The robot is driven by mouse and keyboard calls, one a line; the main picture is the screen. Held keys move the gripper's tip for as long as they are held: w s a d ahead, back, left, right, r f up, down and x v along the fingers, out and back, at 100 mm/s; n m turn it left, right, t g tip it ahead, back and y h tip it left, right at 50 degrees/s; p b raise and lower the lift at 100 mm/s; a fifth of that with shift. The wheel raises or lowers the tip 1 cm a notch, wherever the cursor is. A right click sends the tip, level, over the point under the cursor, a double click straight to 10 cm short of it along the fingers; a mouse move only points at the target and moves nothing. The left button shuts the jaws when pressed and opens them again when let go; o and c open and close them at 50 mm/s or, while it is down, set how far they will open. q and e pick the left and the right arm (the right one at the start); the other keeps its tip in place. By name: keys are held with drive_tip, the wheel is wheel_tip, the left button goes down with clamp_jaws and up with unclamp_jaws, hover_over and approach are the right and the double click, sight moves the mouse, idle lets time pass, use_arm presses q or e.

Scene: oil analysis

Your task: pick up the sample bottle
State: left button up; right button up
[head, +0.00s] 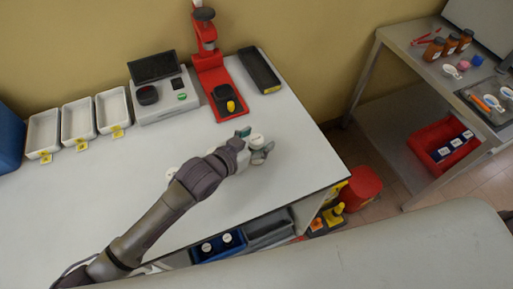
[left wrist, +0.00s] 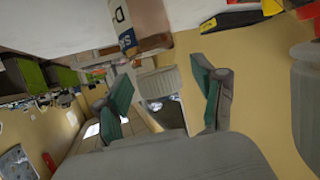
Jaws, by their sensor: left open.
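The sample bottle stands near the front right of the white table, and from above I see mainly its white cap (head: 257,141). In the left wrist view the picture is turned over; the brown bottle (left wrist: 152,17) shows there with a white and blue label, and its pale ribbed cap lies between the fingers. My left gripper (head: 256,147) is open, with its teal-padded fingers on two sides of the cap. It also shows in the left wrist view (left wrist: 164,92). I cannot tell whether either finger touches the cap. My right gripper is not in view.
Three white trays (head: 79,122), a grey instrument (head: 162,100) and a red stand (head: 218,85) line the back of the table. Brown bottles (head: 434,48) stand on a side table at right. A red bin (head: 362,188) stands beside the table's right edge.

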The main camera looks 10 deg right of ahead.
use_arm(q)
drive_tip(key=shift+c, duration=0.3)
drive_tip(key=shift+c, duration=1.2)
clamp_jaws()
drive_tip(key=shift+r, duration=0.1)
drive_tip(key=shift+r, duration=0.55)
wheel_tip(320, 180, up, 3)
drive_tip(key=shift+f+b, duration=0.15)
drive_tip(key=shift+b, duration=0.35)
drive_tip(key=s+d+r+b, duration=0.1)
drive_tip(key=s+d+r, duration=0.2)
drive_tip(key=s+r, duration=0.4)
drive_tip(key=shift+s+d, duration=0.2)
drive_tip(key=shift+s, duration=1.85)
